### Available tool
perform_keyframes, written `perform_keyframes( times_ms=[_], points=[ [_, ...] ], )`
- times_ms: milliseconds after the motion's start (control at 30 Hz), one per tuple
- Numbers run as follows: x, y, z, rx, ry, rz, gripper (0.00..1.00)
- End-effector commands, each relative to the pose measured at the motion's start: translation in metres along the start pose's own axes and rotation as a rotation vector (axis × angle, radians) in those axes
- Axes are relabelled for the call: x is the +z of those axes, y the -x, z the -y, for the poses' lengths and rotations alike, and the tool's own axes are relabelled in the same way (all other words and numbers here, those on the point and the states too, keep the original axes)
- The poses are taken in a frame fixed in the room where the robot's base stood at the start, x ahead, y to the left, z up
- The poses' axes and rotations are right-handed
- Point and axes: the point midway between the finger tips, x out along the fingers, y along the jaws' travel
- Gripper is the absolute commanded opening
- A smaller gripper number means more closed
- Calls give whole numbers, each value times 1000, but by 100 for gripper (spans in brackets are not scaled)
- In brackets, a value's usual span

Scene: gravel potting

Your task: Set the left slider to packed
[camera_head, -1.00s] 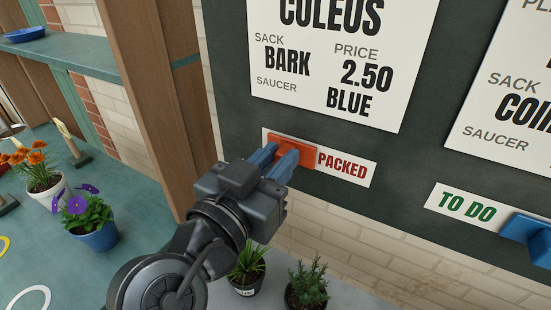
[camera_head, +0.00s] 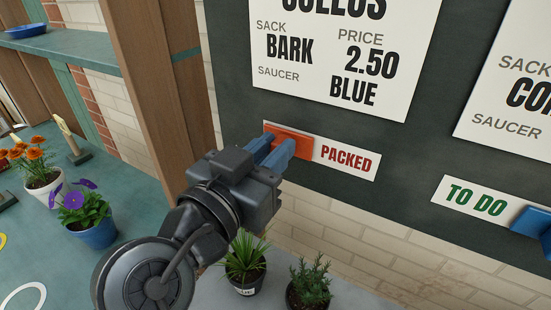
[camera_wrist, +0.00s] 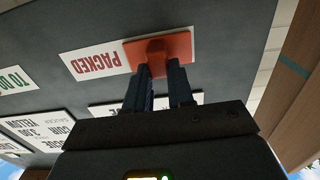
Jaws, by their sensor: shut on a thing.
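The left slider is an orange block (camera_head: 294,145) on a white label plate (camera_head: 366,177) under the COLEUS card. It sits at the plate's left end, and the red word PACKED shows in full to its right. My gripper (camera_head: 272,150) reaches the slider from the lower left. In the wrist view the orange slider (camera_wrist: 180,47) has a raised knob, and the two dark fingers (camera_wrist: 158,76) are shut on that knob. The fingers hide part of the slider's lower side.
A second slider, blue (camera_head: 535,228), sits at the lower right beside a green TO DO label (camera_head: 477,203). A wooden post (camera_head: 160,100) stands left of the dark board. Potted plants, including a grassy one (camera_head: 245,263), stand below.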

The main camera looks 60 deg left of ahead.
Motion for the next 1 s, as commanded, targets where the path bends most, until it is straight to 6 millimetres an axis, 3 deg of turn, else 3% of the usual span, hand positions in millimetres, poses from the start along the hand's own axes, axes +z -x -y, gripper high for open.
perform_keyframes(
  times_ms=[200,233,500,767,1000],
  points=[
    [-1,1,4,-11,0,-1,0],
    [-1,1,5,-11,0,-1,24],
    [-1,1,4,-9,0,-1,49],
    [0,3,3,-7,0,0,49],
    [2,33,3,-9,-1,-2,49]
  ],
)
